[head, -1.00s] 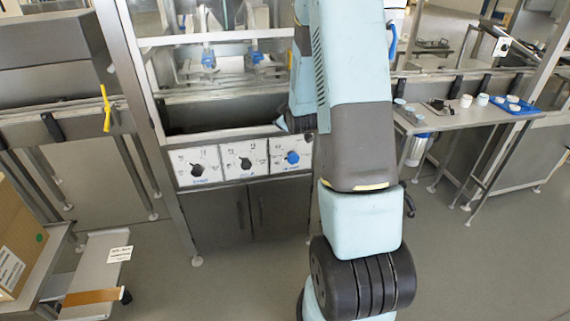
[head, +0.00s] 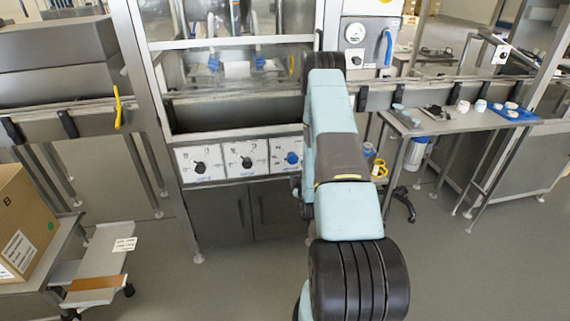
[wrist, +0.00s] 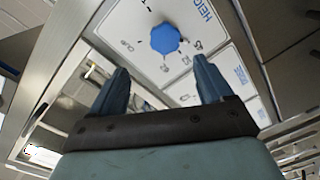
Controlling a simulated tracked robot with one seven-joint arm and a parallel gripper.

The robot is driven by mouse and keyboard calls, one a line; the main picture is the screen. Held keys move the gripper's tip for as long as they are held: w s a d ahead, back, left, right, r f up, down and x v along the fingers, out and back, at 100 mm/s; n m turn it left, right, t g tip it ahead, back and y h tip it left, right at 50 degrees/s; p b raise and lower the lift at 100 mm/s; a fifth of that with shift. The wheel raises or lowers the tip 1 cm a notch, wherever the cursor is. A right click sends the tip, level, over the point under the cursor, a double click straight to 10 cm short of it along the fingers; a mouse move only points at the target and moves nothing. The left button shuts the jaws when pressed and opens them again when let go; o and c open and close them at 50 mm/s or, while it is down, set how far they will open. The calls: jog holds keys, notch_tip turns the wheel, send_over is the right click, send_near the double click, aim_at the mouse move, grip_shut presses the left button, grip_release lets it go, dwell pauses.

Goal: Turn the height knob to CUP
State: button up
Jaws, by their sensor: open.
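The height knob (wrist: 165,38) is blue and round with a scalloped edge, on a white panel (wrist: 187,64) marked "HEIG…" and "CUP" in the wrist view. The panel appears turned round there. I cannot tell which mark the knob points to. In the head view the blue knob (head: 292,158) is the rightmost of three on the machine front. My gripper (wrist: 160,68) is open and empty, its two blue fingers apart. The knob shows beyond the fingertips, between them, and I see no contact. My arm hides the gripper in the head view.
Two black knobs (head: 200,167) (head: 246,162) sit left of the blue one. Cabinet doors (head: 245,212) are below. A side table (head: 450,122) with cups and a blue tray (head: 513,112) stands right. A cart (head: 105,262) and a cardboard box (head: 22,222) are at left.

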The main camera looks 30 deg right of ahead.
aim_at(293, 161)
jog(key=x, duration=0.8)
jog(key=f+x, duration=0.1)
jog(key=x, duration=0.3)
jog(key=shift+w+f, duration=0.1)
jog(key=shift+w, duration=0.05)
